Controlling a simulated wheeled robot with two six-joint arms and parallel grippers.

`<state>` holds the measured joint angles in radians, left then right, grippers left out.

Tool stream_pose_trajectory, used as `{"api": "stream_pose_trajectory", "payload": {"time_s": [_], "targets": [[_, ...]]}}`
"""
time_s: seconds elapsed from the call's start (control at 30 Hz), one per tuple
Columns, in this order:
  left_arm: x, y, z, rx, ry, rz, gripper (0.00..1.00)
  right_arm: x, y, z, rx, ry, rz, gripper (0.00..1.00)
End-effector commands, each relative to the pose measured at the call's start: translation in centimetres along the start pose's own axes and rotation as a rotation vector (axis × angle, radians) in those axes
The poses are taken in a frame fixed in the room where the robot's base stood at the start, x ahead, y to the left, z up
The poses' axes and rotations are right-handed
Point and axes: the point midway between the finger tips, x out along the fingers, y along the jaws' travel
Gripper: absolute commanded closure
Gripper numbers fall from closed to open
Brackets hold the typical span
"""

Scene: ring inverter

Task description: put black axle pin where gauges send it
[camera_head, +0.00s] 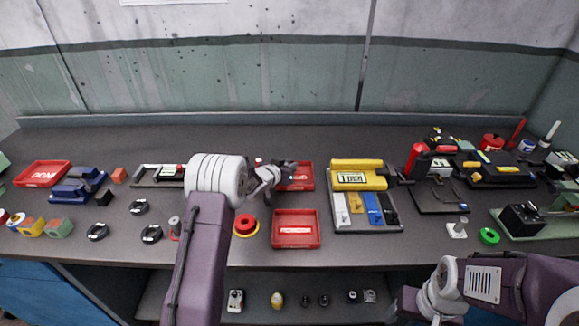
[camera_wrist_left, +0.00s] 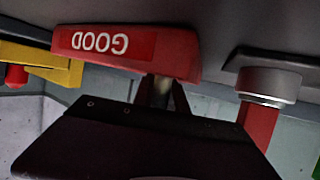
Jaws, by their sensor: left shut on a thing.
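My left gripper (camera_head: 280,180) is over the back middle of the bench, at the left side of a red tray (camera_head: 306,178). In the left wrist view its fingers (camera_wrist_left: 160,94) are shut on a small dark piece, mostly hidden, which I take to be the black axle pin. The red tray, labelled GOOD (camera_wrist_left: 110,47), is just beyond the fingers. A yellow gauge (camera_head: 352,179) with a small display stands right of that tray; its reading is too small to be sure of. Round black dials (camera_head: 138,207) lie at the left.
A second red tray (camera_head: 296,243) sits at the front middle, and another red tray (camera_head: 42,181) at the far left. A red and yellow round button (camera_head: 245,225) is beside the front tray. Black and red fixtures (camera_head: 436,196) crowd the right. Bare bench lies along the back left.

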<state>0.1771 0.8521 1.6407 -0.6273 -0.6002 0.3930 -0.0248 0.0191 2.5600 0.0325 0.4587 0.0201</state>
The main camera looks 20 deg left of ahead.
Motion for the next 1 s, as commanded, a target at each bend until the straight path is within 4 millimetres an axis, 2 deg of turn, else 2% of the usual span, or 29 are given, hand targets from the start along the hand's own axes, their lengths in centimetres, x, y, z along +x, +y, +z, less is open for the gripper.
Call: {"api": "stream_pose_trajectory", "payload": {"time_s": [0.17, 0.2, 0.6, 0.77, 1.0], "targets": [[0.2, 0.0, 0.3, 0.0, 0.002, 0.0, 1.0, 0.3, 0.0, 0.0, 0.0, 0.0, 0.0, 0.33], [0.1, 0.0, 0.3, 0.0, 0.0, 0.0, 0.74, 0.2, 0.0, 0.0, 0.0, 0.0, 0.0, 0.33], [-0.2, 0.0, -0.3, 0.0, 0.0, -0.001, 0.73, -0.2, 0.0, 0.0, 0.0, 0.0, 0.0, 0.33], [-2.5, -0.1, -0.1, -0.001, 0.0, -0.002, 0.73, 0.0, 0.0, 0.0, 0.0, 0.0, 0.0, 0.33], [-7.3, -0.1, -0.2, -0.001, 0.0, -0.003, 0.73, -0.1, 0.0, 0.0, 0.0, 0.0, 0.0, 0.33]]}}
